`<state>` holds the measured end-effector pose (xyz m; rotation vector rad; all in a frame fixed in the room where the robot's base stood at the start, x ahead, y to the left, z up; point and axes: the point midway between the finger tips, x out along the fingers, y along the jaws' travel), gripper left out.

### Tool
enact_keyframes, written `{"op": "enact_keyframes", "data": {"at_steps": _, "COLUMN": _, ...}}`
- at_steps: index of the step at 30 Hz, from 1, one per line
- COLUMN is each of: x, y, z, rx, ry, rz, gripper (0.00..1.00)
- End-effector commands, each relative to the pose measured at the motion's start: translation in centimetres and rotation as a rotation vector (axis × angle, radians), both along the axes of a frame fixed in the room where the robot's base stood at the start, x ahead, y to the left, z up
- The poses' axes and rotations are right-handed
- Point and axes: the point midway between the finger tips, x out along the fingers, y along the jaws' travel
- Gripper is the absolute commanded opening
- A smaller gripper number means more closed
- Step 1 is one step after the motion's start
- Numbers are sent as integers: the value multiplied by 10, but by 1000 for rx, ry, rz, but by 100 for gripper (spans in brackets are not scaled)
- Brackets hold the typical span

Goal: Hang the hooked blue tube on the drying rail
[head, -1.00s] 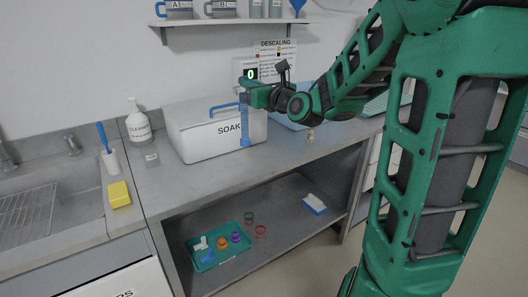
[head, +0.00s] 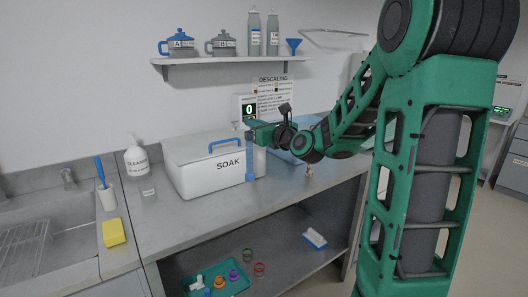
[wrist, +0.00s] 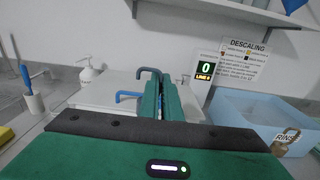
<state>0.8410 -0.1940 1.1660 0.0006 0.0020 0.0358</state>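My gripper (head: 252,133) is shut on the hooked blue tube (head: 249,168) and holds it upright in front of the white SOAK box. The tube's lower end hangs below the fingers in the head view. In the wrist view the fingers (wrist: 166,98) are close together, and the tube's hooked top (wrist: 150,72) shows above and left of them. The fingers hide the middle of the tube. A thin pale rail (head: 335,32) is on the wall at the upper right of the head view, probably the drying rail; it is well apart from the tube.
The SOAK box (head: 205,168) stands on the counter with its lid on. A blue RINSE basin (wrist: 260,112) is to its right. A wall shelf (head: 215,61) holds jugs, bottles and a funnel. A teal tray (head: 215,281) with small parts is on the lower shelf.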

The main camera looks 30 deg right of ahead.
Motion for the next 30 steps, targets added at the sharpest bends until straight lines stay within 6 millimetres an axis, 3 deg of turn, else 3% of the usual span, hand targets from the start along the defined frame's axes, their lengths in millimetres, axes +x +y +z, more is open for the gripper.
{"op": "enact_keyframes", "data": {"at_steps": 15, "x": 21, "y": -66, "z": -41, "rx": 3, "ry": -1, "rz": 0, "gripper": 0}}
{"op": "enact_keyframes", "data": {"at_steps": 23, "x": 24, "y": -74, "z": -51, "rx": 2, "ry": -1, "rz": 2, "gripper": 0}}
{"op": "enact_keyframes", "data": {"at_steps": 30, "x": 23, "y": -74, "z": -76, "rx": 3, "ry": 0, "rz": 2, "gripper": 0}}
